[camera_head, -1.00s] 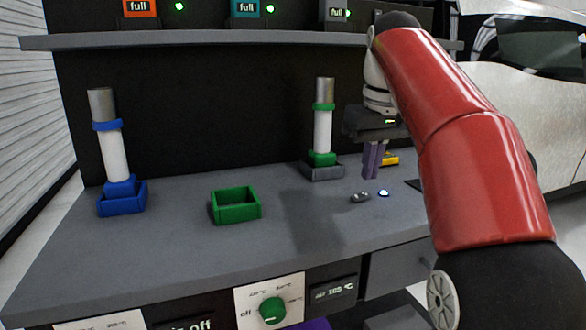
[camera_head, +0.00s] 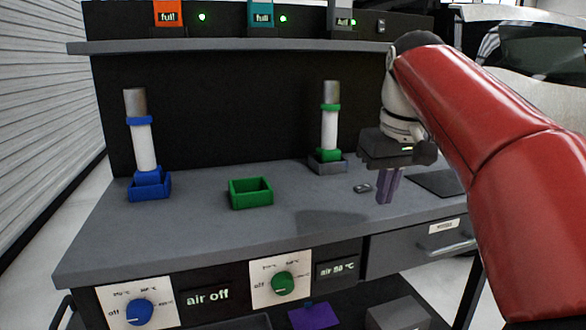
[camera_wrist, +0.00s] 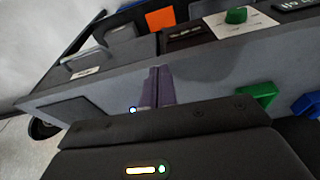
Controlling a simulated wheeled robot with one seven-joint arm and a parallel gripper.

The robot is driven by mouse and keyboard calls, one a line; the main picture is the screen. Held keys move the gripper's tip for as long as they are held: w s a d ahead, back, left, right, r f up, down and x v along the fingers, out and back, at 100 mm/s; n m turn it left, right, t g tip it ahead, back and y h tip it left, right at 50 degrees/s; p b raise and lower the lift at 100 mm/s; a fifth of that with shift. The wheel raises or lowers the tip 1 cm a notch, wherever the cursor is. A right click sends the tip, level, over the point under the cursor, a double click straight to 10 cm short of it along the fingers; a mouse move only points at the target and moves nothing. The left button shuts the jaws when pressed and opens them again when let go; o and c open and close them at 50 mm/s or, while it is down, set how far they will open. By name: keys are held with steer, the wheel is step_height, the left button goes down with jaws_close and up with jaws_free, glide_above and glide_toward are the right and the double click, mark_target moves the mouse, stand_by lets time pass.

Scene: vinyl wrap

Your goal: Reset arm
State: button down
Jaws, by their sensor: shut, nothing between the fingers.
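My red arm reaches in from the right in the head view. My gripper (camera_head: 388,186) points down over the right part of the grey bench (camera_head: 325,210), with its purple fingers together and nothing between them. In the wrist view the fingers (camera_wrist: 157,88) also show side by side, above the bench surface. A small grey object (camera_head: 362,188) lies on the bench just left of the fingers.
A white cylinder with blue rings stands in a blue holder (camera_head: 149,190) at left. A green-ringed cylinder (camera_head: 329,130) stands in a grey holder. An empty green box (camera_head: 250,193) sits between them. A shelf (camera_head: 250,46) runs behind. Dials and a drawer (camera_head: 425,243) are on the front.

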steer(key=s+f+m+t, duration=0.2)
steer(key=s+f+t, duration=0.1)
steer(key=s+f, duration=1.5)
step_height(320, 180, down, 4)
steer(key=shift+s+f+m, duration=0.1)
steer(key=shift+s+m, duration=0.2)
steer(key=shift+m, duration=0.1)
